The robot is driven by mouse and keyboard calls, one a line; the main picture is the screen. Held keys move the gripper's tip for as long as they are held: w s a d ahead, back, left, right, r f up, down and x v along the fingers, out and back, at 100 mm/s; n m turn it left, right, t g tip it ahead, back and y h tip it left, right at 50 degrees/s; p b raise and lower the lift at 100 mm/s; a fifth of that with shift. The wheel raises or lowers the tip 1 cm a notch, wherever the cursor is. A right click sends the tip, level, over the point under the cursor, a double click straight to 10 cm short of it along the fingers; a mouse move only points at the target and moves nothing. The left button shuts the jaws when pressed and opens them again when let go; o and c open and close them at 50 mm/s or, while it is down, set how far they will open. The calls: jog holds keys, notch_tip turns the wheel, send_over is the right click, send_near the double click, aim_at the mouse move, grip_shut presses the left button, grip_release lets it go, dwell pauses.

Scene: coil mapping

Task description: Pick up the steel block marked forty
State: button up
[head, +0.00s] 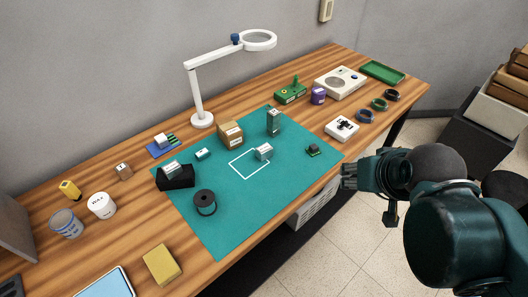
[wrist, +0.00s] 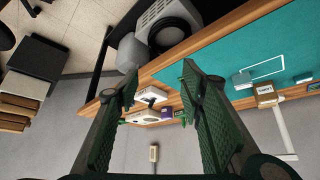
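A small grey metal block (head: 264,152) stands at the right corner of a white outlined square on the teal mat (head: 225,225); it also shows in the wrist view (wrist: 243,78). Another grey block (head: 171,168) rests on a black stand at the mat's left edge. Another pale block (head: 162,140) sits on a blue holder. Their marks are too small to read, so I cannot tell which says forty. My gripper (head: 347,172) is off the table's right front edge, apart from every block. In the wrist view its fingers (wrist: 160,80) are spread with nothing held between them.
A cardboard box (head: 230,134) and a dark green post (head: 273,122) stand behind the outlined square. A white magnifier lamp (head: 202,118) rises at the back. A black spool (head: 205,203) is at the mat's front left. The mat's front middle is clear.

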jog(key=w+a+r+m+g+p, duration=0.4)
jog(key=w+a+r+m+p, duration=0.1)
jog(key=w+a+p, duration=0.6)
jog(key=m+g+p, duration=0.3)
jog(key=m+p, duration=0.2)
jog(key=p, duration=0.5)
send_near(265, 147)
jog(key=shift+d+f, duration=0.5)
jog(key=shift+d, duration=0.2)
jog(key=shift+a+f+p, duration=0.35)
jog(key=shift+a+f, duration=0.3)
jog(key=shift+f, duration=0.1)
jog(key=shift+f, duration=1.2)
